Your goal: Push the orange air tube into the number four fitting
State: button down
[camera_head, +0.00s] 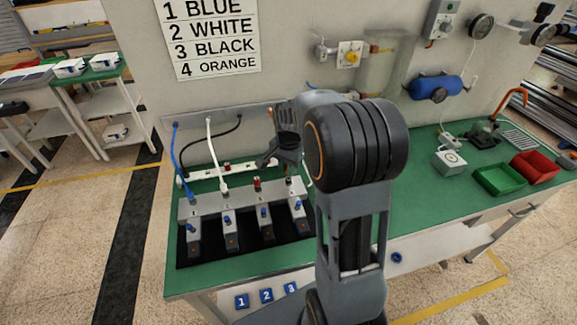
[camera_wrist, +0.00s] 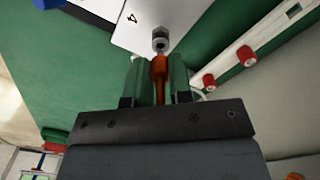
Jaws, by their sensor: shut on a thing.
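My gripper (camera_wrist: 158,78) is shut on the orange air tube (camera_wrist: 159,66), which stands between the two fingers in the wrist view. The tube's end lies right at the silver number four fitting (camera_wrist: 160,42), in line with it. I cannot tell whether the end touches it or has entered it. The label 4 (camera_wrist: 131,17) shows on the pale block beside the fitting. In the head view my gripper (camera_head: 284,155) is over the right end of the grey valve block (camera_head: 240,202), and my arm hides part of the area behind it.
A blue tube (camera_head: 180,160) and a white tube (camera_head: 213,155) run down to the block's left fittings. A black tube (camera_head: 215,140) loops behind. A pale rail with red caps (camera_wrist: 209,82) lies close by. Green bench top (camera_head: 400,190) is free on the right, before the bins (camera_head: 500,180).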

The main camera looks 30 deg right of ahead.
jog(key=shift+f+b, duration=0.85)
jog(key=shift+f, duration=0.45)
jog(key=c, duration=0.9)
grip_release()
jog(key=shift+c, duration=0.2)
jog(key=shift+r, duration=0.15)
notch_tip(320, 180, up, 14)
jog(key=shift+f, duration=0.15)
